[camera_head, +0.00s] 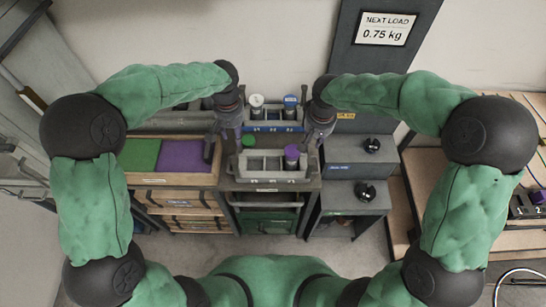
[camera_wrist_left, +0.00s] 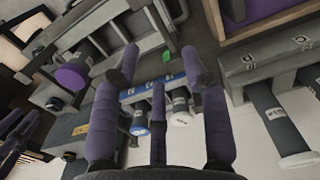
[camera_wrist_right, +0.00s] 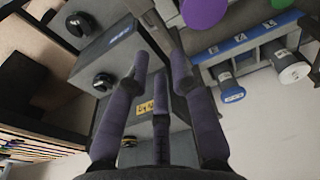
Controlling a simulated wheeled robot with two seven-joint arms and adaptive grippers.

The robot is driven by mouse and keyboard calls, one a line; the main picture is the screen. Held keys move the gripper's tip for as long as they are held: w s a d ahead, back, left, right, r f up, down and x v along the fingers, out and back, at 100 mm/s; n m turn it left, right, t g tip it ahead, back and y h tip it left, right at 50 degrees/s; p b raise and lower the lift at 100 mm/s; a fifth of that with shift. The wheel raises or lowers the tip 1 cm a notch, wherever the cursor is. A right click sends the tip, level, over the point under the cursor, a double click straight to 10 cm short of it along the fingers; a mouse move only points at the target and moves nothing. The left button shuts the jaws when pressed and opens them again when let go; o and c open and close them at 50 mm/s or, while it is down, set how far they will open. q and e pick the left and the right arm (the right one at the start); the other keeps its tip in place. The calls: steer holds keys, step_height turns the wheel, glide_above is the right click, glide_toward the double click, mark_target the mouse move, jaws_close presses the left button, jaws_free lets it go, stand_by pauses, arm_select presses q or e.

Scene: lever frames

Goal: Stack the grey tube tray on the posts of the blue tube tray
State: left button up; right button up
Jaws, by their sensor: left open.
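The grey tube tray (camera_head: 270,178) sits on the dark stand in the middle of the head view, with a purple-capped tube (camera_head: 292,153) upright in its right part. The blue tube tray (camera_head: 272,127) is just behind it; it also shows in the left wrist view (camera_wrist_left: 152,86) and the right wrist view (camera_wrist_right: 250,42). A white-capped tube (camera_head: 256,103) and a blue-capped tube (camera_head: 290,103) stand at the blue tray. My left gripper (camera_head: 227,142) is open and empty near the grey tray's left end. My right gripper (camera_head: 314,141) is open and empty near its right end.
A green cap (camera_head: 248,141) shows at the grey tray's back left. A wooden cabinet with green and purple mats (camera_head: 183,155) stands left. A grey unit with black knobs (camera_head: 367,192) stands right. A sign (camera_head: 384,29) hangs behind.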

arm_select(q)
steer(key=shift+s+f, duration=0.15)
steer(key=shift+f, duration=0.25)
arm_select(e)
steer(key=shift+s+f, duration=0.1)
steer(key=shift+f, duration=0.25)
arm_select(q)
step_height(320, 180, down, 10)
arm_select(e)
steer(key=f, duration=0.6)
steer(key=w+f, duration=0.1)
steer(key=f, duration=0.3)
steer(key=shift+w, duration=0.1)
arm_select(q)
steer(key=c, duration=0.7)
arm_select(e)
jaws_close()
arm_select(q)
jaws_close()
